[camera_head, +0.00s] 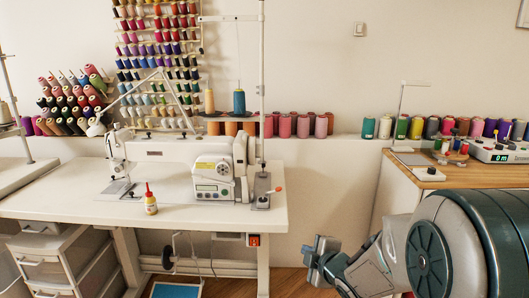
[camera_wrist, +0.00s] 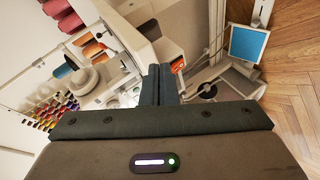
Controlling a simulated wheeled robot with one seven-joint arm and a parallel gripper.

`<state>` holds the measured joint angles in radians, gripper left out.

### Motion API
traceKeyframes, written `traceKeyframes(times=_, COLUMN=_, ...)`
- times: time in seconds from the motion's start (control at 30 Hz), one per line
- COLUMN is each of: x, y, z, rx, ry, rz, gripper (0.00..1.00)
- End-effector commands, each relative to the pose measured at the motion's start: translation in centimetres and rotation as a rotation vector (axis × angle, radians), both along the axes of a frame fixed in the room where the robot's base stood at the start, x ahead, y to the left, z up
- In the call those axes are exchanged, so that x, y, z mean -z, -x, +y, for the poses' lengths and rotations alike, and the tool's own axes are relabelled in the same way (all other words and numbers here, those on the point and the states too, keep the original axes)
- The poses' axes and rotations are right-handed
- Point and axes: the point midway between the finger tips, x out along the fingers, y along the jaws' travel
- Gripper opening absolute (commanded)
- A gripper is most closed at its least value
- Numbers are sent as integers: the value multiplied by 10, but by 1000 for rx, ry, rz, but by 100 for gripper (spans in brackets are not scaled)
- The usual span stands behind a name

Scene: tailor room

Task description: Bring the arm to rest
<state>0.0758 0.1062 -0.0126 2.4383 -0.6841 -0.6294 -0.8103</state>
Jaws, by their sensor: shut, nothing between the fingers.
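My gripper (camera_wrist: 159,72) shows in the wrist view with its two dark fingers together and nothing between them. In the head view my gripper (camera_head: 317,252) is at the lower right, in front of the gap between the white sewing table (camera_head: 60,205) and the wooden-topped table (camera_head: 432,178). It touches nothing that I can see. My arm fills the lower right corner of the head view and hides part of the wooden-topped table's front.
A sewing machine (camera_head: 185,155) and a small bottle with a red tip (camera_head: 151,205) stand on the white table. Thread spools (camera_head: 300,125) line the wall ledge. A drawer unit (camera_head: 70,265) is at lower left. A blue pedal plate (camera_wrist: 249,44) lies near the wooden floor.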

Motion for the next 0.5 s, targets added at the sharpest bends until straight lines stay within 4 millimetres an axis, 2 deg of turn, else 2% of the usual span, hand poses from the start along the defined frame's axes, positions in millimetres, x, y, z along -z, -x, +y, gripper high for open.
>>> traceKeyframes(times=0.03, x=-33, y=5, z=-8, rx=68, ry=-20, rz=40, gripper=0)
traceKeyframes(times=0.27, x=-101, y=44, z=-44, rx=419, ry=-170, rz=262, gripper=0)
traceKeyframes(times=0.5, x=-167, y=110, z=-60, rx=772, ry=-374, rz=496, gripper=0)
